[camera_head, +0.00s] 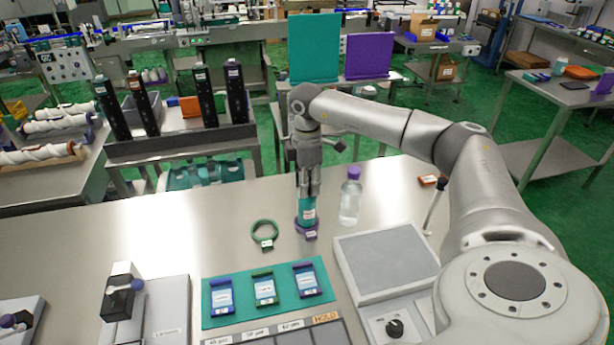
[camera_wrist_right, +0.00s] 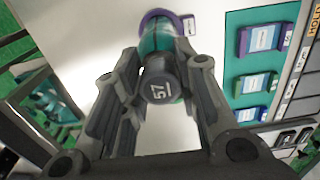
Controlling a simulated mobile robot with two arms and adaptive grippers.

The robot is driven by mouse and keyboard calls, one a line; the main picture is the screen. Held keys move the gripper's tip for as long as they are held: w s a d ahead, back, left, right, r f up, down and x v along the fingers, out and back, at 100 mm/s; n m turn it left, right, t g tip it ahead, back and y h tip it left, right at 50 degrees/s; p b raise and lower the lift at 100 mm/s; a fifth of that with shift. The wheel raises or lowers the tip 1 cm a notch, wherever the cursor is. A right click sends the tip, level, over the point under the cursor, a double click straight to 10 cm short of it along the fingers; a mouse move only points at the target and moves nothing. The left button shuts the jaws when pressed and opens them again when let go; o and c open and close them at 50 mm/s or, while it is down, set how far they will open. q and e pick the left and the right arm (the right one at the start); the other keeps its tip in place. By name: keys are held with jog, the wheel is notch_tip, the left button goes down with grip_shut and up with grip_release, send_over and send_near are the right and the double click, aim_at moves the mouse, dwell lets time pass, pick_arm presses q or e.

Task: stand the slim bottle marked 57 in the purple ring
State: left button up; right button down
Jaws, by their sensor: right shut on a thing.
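The slim bottle (camera_wrist_right: 157,84) shows a dark cap marked 57 and a teal body in the right wrist view. In the head view its teal and white body (camera_head: 308,210) hangs upright below my right gripper (camera_head: 308,188). My right gripper, also in the wrist view (camera_wrist_right: 160,95), is shut on the bottle near its cap. The purple ring (camera_head: 306,226) is on the table at the bottle's lower end; it shows in the wrist view too (camera_wrist_right: 152,20). The bottle's base overlaps the ring; I cannot tell whether it touches the table. My left gripper is not in view.
A green ring (camera_head: 264,231) lies left of the purple ring. A clear bottle with a purple cap (camera_head: 350,197) stands close on the right. A grey-topped device (camera_head: 388,262) and a teal mat (camera_head: 235,322) with several small cases are in front. The table's left rear is clear.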

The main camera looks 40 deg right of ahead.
jog(key=c, duration=0.6)
grip_release()
jog(key=shift+o, duration=0.2)
jog(key=shift+r, duration=0.2)
jog(key=shift+r+p, duration=3.65)
jog(key=shift+r, duration=0.75)
